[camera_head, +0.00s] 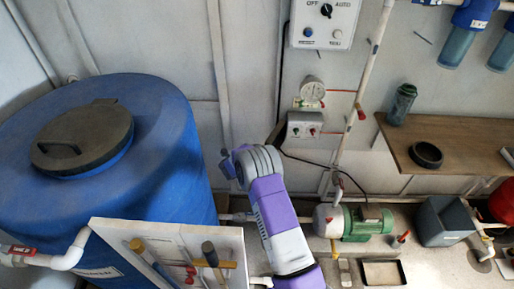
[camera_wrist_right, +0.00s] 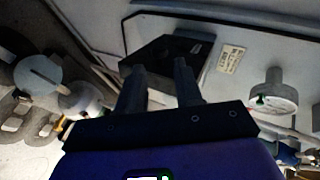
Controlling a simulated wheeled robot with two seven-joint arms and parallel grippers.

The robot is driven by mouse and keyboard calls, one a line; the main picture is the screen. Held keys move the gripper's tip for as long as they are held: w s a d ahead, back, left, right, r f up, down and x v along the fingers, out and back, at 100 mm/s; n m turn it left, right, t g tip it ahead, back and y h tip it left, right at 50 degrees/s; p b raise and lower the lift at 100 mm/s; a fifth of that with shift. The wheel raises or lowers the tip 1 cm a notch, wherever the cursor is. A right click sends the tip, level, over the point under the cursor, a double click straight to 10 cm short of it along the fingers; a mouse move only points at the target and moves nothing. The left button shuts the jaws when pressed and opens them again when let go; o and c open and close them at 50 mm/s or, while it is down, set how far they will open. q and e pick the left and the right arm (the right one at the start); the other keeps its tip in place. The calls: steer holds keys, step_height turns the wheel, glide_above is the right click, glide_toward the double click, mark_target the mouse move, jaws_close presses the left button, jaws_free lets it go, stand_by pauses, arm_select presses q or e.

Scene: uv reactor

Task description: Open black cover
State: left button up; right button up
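A round, dark grey-black lid (camera_head: 95,135) with a raised grip lies flat on top of the blue tank (camera_head: 165,140), at the left of the head view. In the right wrist view, a black, four-cornered plate (camera_wrist_right: 160,50) sits on a pale panel (camera_wrist_right: 225,40) with a small label. I cannot tell which is the black cover. My right gripper (camera_wrist_right: 159,75) shows two dark fingers set apart with nothing visible between them. They point toward the black plate and overlap its lower edge in the picture; contact cannot be told. My left gripper is not in view.
My purple-and-white arm stands mid-picture in the head view. A tool board (camera_head: 225,240) stands before the tank. A control box (camera_head: 324,22), pressure gauge (camera_head: 312,89) and pipes line the wall. A green pump (camera_head: 370,224) and wooden shelf (camera_head: 460,142) are at right.

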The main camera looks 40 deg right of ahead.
mark_target(270, 139)
steer(key=shift+b+x, duration=0.45)
steer(key=shift+x, duration=1.8)
steer(key=shift+c, duration=0.2)
jaws_close()
